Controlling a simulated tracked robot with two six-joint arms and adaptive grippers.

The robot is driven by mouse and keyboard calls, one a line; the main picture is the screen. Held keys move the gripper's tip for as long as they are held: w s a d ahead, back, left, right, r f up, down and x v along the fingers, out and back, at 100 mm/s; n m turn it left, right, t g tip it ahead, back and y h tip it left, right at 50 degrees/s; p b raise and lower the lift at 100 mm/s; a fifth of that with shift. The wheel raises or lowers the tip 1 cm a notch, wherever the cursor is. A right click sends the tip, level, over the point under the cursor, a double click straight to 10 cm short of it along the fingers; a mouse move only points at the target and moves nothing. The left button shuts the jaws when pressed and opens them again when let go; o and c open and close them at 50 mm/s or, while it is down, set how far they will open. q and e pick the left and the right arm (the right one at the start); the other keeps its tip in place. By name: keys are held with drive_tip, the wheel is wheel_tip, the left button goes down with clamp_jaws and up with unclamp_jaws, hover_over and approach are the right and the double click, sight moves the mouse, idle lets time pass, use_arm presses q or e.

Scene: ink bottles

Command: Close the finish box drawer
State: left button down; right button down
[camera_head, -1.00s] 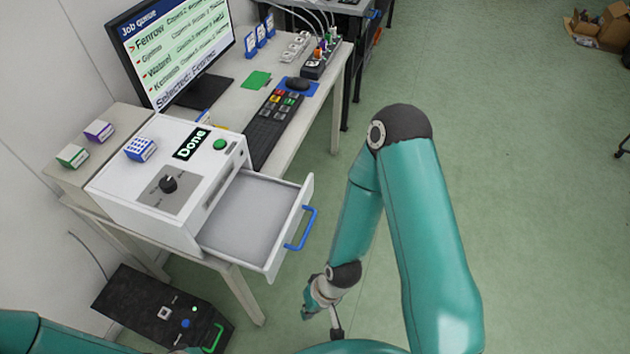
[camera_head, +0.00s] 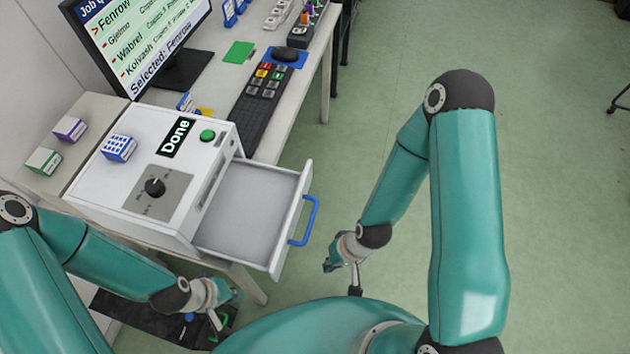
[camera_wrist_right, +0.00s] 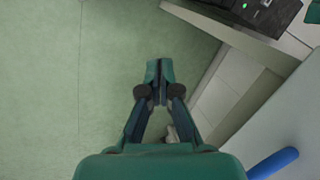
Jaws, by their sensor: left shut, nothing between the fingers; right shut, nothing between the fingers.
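The finish box (camera_head: 150,185) is a white box on the table with a "Done" label, a black knob and a green button. Its drawer (camera_head: 245,213) is pulled out to the right and looks empty. The drawer's blue handle (camera_head: 306,221) is on its front panel; it also shows in the right wrist view (camera_wrist_right: 272,164). My right gripper (camera_head: 331,265) is shut and empty, to the right of and below the handle, apart from it. It shows shut in the right wrist view (camera_wrist_right: 160,72). My left gripper (camera_head: 236,296) is shut and empty, below the drawer near the table's front.
Small boxes in green (camera_head: 43,161), purple (camera_head: 69,129) and blue (camera_head: 118,148) stand on and beside the finish box. A keyboard (camera_head: 252,118) and monitor (camera_head: 150,35) are behind. A black case (camera_head: 125,308) is on the floor, partly behind my left arm. Floor right of the drawer is clear.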

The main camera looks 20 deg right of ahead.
drive_tip(key=w+d+r+m+b, duration=0.3)
drive_tip(key=w+d+m+b, duration=0.25)
drive_tip(key=d+m, duration=0.4)
drive_tip(key=m+t+y+b, duration=0.3)
drive_tip(key=m+t+b, duration=0.15)
drive_tip(key=m, duration=0.85)
approach(308, 185)
drive_tip(key=s+d+r, duration=0.2)
drive_tip(key=s+d, duration=0.1)
drive_tip(key=d, duration=0.3)
drive_tip(key=x, duration=0.3)
drive_tip(key=a+r+b+x, duration=0.1)
drive_tip(key=x, duration=0.3)
drive_tip(key=b+x, duration=0.1)
drive_tip(key=x, duration=0.3)
drive_tip(key=shift+w+a, duration=0.2)
drive_tip(key=shift+a, duration=0.3)
drive_tip(key=shift+w+a, duration=0.4)
drive_tip(key=shift+a, duration=0.2)
